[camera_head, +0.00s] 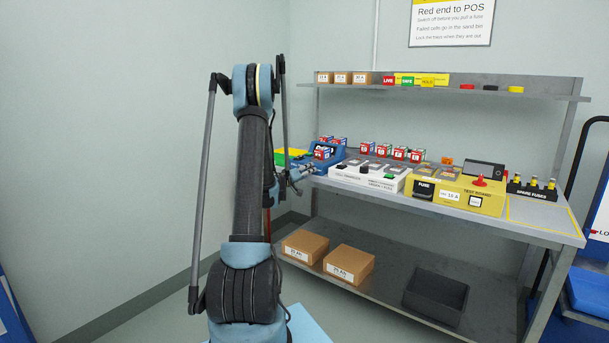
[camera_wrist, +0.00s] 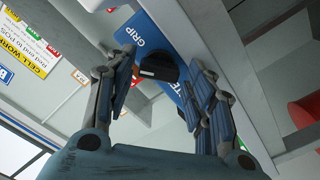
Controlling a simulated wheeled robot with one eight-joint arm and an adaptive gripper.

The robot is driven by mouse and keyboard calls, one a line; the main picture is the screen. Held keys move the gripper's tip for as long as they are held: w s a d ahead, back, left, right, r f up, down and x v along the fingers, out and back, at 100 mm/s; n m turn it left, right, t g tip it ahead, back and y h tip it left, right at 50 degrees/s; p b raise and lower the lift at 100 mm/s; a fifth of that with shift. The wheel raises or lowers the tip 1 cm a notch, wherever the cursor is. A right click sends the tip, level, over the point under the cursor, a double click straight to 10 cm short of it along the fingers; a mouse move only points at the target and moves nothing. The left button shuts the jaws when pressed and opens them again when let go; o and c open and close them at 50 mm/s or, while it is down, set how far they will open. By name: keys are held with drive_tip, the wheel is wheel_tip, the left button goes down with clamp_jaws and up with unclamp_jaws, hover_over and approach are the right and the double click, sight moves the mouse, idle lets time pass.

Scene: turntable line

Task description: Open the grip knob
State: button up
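The grip knob (camera_wrist: 158,68) is a black block on a blue panel (camera_wrist: 145,35) lettered "GRIP" in the wrist view. My gripper (camera_wrist: 163,75) is open, with one finger on each side of the knob in that view. I cannot tell whether either finger touches it. In the head view my gripper (camera_head: 302,173) is by the left end of the workbench, at the front of a blue unit (camera_head: 325,160). The knob cannot be made out in the head view.
A white tray unit (camera_head: 345,178) stands right of my gripper, then a yellow test board (camera_head: 425,198). Small coloured boxes (camera_head: 323,152) sit on the blue unit. An upper shelf (camera_head: 545,94) runs above. Cartons (camera_head: 349,263) and a dark bin (camera_head: 436,296) are on the lower shelf.

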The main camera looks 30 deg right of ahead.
drive_tip(key=c, duration=0.5)
drive_tip(key=shift+c, duration=0.2)
drive_tip(key=shift+n, duration=0.4)
drive_tip(key=n, duration=0.9)
drive_tip(key=shift+w+a, duration=0.1)
drive_tip(key=shift+a, duration=0.05)
drive_tip(key=shift+n, duration=0.4)
drive_tip(key=o, duration=1)
drive_tip(key=shift+w+f, duration=0.1)
drive_tip(key=shift+f, duration=0.05)
drive_tip(key=shift+o, duration=0.2)
